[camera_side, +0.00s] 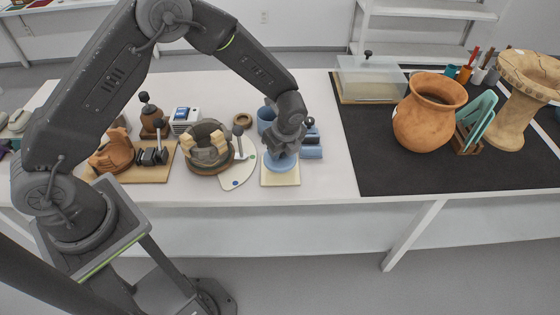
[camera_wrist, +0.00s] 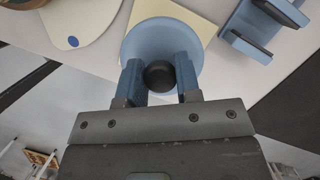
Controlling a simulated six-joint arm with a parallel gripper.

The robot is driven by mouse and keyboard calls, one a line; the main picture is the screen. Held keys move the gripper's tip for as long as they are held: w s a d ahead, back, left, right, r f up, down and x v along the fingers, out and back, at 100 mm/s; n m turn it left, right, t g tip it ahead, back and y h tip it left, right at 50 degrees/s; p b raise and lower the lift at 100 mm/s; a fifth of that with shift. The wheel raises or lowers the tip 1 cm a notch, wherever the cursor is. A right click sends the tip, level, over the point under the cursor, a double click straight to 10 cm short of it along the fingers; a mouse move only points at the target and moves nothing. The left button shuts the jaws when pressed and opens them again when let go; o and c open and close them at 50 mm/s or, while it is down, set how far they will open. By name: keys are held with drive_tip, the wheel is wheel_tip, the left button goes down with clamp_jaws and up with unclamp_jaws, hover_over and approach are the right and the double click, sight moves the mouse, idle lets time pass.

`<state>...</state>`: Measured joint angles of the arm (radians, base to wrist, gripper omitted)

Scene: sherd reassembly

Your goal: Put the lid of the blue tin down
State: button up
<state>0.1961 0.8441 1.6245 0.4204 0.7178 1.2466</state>
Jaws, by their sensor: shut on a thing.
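The lid (camera_side: 281,165) of the blue tin is a round, flat blue disc. It lies over a cream square pad (camera_side: 281,180); I cannot tell whether it touches the pad or is slightly above it. In the wrist view the lid (camera_wrist: 160,32) has a dark round knob (camera_wrist: 160,76). My gripper (camera_wrist: 160,78) is shut on this knob, one blue finger on each side. In the side view my gripper (camera_side: 282,150) points down over the pad and hides the knob. A blue tin (camera_side: 265,118) stands just behind, partly hidden by my gripper. The pad (camera_wrist: 203,10) shows beyond the lid.
A blue holder with dark parts (camera_side: 311,151) stands close right of the pad; it also shows in the wrist view (camera_wrist: 250,30). A pale palette (camera_side: 236,178) and a round sherd assembly (camera_side: 208,155) are on the left.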

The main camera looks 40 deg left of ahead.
drive_tip(key=shift+f, duration=2.3)
drive_tip(key=shift+f, duration=0.1)
drive_tip(key=o, duration=0.9)
drive_tip(key=w+v, duration=0.1)
drive_tip(key=v, duration=1.1)
wheel_tip(320, 180, up, 11)
drive_tip(key=n+t+h, duration=0.1)
drive_tip(key=n, duration=0.4)
hover_over(280, 161)
drive_tip(key=s, duration=0.3)
drive_tip(key=s+a+r+n+t, duration=0.1)
drive_tip(key=s+r+n, duration=0.2)
drive_tip(key=s+n, duration=0.2)
drive_tip(key=s+a+r+n+t+h, duration=0.1)
drive_tip(key=s+r+n, duration=0.3)
drive_tip(key=s, duration=0.5)
drive_tip(key=s+a+r+n+t+h, duration=0.1)
drive_tip(key=s+a+r+n+t, duration=0.1)
drive_tip(key=s+n, duration=0.4)
drive_tip(key=shift+s+a+r, duration=0.25)
drive_tip(key=shift+a+r, duration=0.05)
drive_tip(key=shift+r, duration=0.3)
drive_tip(key=shift+s+a+r, duration=0.25)
drive_tip(key=shift+a+r, duration=0.05)
drive_tip(key=shift+r, duration=0.3)
